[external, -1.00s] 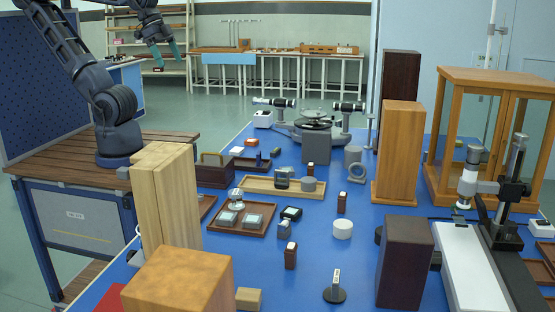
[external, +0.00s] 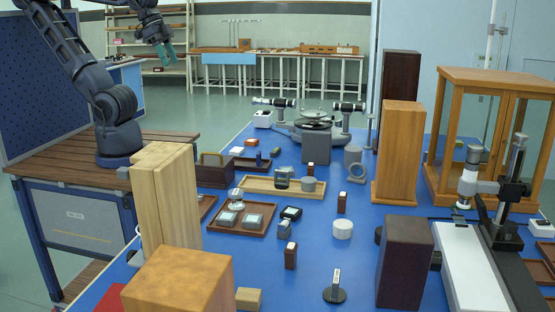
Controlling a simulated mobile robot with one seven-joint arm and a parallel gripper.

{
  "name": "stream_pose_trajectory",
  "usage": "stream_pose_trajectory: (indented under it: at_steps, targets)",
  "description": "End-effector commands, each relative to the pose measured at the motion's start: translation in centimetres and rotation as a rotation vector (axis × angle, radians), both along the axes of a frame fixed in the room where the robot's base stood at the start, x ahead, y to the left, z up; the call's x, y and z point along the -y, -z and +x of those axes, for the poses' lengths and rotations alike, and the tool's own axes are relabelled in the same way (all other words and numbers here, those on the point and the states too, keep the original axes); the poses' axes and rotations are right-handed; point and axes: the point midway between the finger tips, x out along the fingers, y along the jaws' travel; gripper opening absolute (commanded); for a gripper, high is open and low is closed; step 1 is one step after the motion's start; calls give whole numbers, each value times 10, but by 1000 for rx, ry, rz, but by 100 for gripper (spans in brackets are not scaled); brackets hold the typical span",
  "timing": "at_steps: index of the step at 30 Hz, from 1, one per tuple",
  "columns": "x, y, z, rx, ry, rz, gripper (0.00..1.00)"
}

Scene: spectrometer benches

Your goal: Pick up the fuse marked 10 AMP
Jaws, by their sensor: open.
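No marking of 10 AMP is legible at this size, so I cannot tell which object is the fuse. Small upright dark-red blocks with pale tops stand on the blue bench: a front one (external: 291,256), a middle one (external: 342,202) and a back one (external: 310,170). A black round-based piece with an upright pale label (external: 335,288) stands at the front. My gripper (external: 166,54), with teal fingers, is open and empty, high at the upper left, far from the bench objects.
Tall wooden blocks (external: 165,200) and a tan block (external: 180,280) stand at the bench's left front. A brown tray (external: 263,230) and a light wooden tray (external: 255,186) hold small items. A dark block (external: 404,262) and tall wooden box (external: 401,150) stand right.

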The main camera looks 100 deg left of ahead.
Motion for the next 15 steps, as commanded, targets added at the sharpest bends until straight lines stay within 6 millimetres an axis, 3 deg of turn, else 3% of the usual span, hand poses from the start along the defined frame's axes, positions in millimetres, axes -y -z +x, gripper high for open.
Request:
stream_pose_trajectory:
  at_steps: [8, 11, 15]
  targets:
    - [1, -1, 4, -3, 10, 5, 45]
    - [5, -5, 16, -11, 40, 21, 45]
    - [15, -13, 46, -30, 121, 61, 45]
